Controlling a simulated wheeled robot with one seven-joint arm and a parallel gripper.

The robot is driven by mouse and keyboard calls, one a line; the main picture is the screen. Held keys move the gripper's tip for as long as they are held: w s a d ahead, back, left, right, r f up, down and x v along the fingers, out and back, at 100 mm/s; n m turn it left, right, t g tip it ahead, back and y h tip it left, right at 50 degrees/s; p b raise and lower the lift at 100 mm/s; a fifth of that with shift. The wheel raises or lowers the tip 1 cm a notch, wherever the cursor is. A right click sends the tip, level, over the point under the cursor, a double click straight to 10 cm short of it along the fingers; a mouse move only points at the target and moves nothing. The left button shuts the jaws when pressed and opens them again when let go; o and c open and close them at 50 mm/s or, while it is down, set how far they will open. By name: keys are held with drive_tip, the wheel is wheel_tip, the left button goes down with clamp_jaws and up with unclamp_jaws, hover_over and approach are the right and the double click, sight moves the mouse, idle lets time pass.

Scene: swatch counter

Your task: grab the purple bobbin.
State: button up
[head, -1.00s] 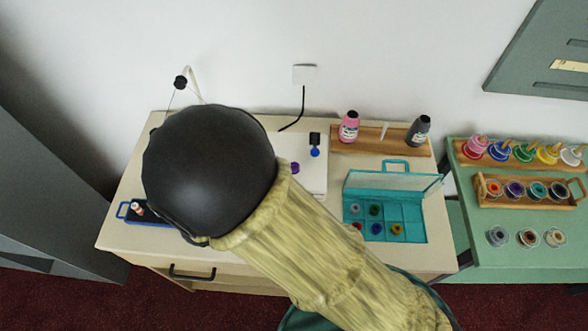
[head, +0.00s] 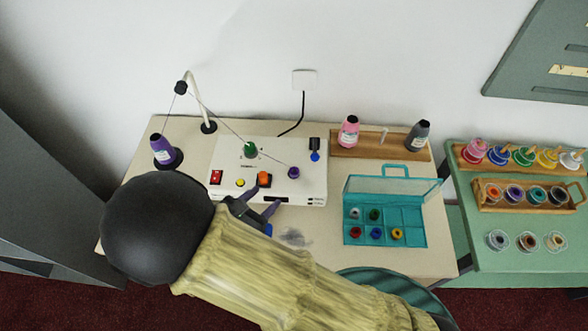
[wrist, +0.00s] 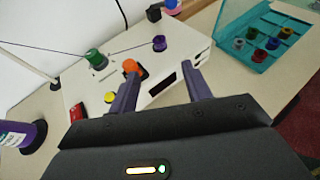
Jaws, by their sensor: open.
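A small purple bobbin (head: 294,172) sits on the right part of the top of a white winding machine (head: 310,190). It also shows in the wrist view (wrist: 159,43), beyond the fingertips. A thin thread runs to it from the guide arm above a purple thread cone (head: 165,152). My gripper (head: 262,201) is open and empty, at the machine's front edge, left of and nearer than the bobbin. In the wrist view the gripper (wrist: 159,70) has its two fingers spread, with an orange switch (wrist: 134,68) behind the left fingertip.
The machine top also carries a green knob (head: 251,150) and a red switch (head: 216,177). A teal open-lid box (head: 408,218) with several bobbins stands to the right. A wooden caddy (head: 482,207) on the green side table holds several round spools, one purple.

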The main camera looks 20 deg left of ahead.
drive_tip(key=p, duration=0.2)
approach(292, 174)
drive_tip(key=x, duration=0.3)
drive_tip(key=shift+w+f, duration=0.15)
drive_tip(key=shift+f, duration=0.05)
drive_tip(key=shift+w+d, duration=0.1)
drive_tip(key=shift+w, duration=0.25)
drive_tip(key=p+x, duration=0.2)
drive_tip(key=x, duration=0.2)
drive_tip(key=shift+w+f, duration=0.2)
drive_tip(key=shift+c, duration=0.4)
clamp_jaws()
